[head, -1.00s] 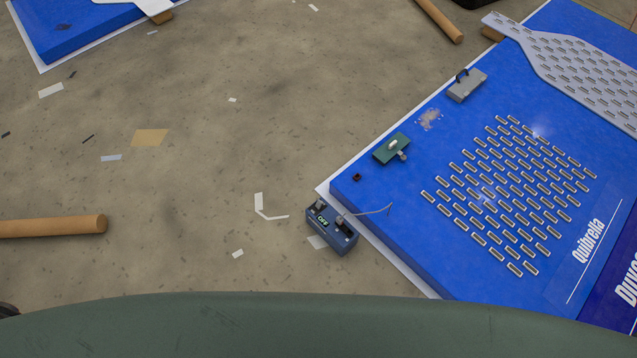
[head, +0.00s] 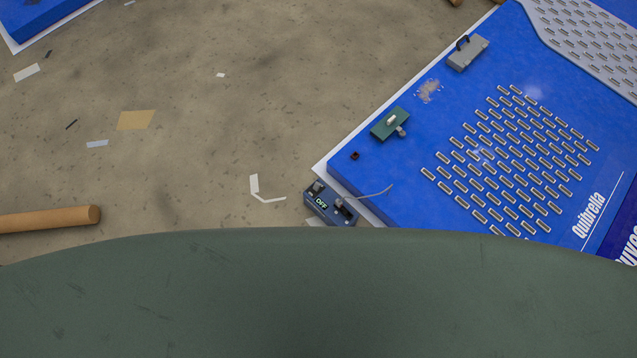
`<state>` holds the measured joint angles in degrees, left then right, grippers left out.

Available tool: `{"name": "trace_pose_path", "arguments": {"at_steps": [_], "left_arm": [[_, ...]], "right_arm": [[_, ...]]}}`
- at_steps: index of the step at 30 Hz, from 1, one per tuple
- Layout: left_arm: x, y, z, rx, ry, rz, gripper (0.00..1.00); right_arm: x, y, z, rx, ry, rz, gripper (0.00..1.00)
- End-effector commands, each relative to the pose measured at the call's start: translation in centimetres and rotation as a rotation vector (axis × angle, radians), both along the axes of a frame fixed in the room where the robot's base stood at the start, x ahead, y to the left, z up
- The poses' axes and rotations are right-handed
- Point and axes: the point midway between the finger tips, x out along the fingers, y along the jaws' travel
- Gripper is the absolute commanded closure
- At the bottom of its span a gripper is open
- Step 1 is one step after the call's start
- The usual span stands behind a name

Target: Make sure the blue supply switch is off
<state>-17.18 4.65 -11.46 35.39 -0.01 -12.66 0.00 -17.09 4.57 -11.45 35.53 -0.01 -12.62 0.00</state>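The small dark-blue supply box (head: 328,202) stands on the floor against the left edge of the blue lightbox panel (head: 400,178). Neither of my grippers shows in the head view.
A green module (head: 389,124), a grey box with a handle (head: 467,53) and several rows of small LED strips (head: 500,160) sit on the panel. A wooden rod (head: 50,218) and paper scraps (head: 136,120) lie on the floor at left. The floor's middle is mostly clear.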

Motion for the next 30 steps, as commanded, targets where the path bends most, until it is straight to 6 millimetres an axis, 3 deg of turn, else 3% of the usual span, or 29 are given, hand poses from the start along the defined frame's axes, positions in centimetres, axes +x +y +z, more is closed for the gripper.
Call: {"name": "trace_pose_path", "arguments": {"at_steps": [4, 17, 30], "left_arm": [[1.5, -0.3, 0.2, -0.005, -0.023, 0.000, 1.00], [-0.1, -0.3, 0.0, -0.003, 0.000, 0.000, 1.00], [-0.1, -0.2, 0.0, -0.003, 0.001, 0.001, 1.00]], "right_arm": [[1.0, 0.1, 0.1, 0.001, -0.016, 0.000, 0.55], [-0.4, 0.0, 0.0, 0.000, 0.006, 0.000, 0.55], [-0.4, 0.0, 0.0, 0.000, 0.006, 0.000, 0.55]]}}
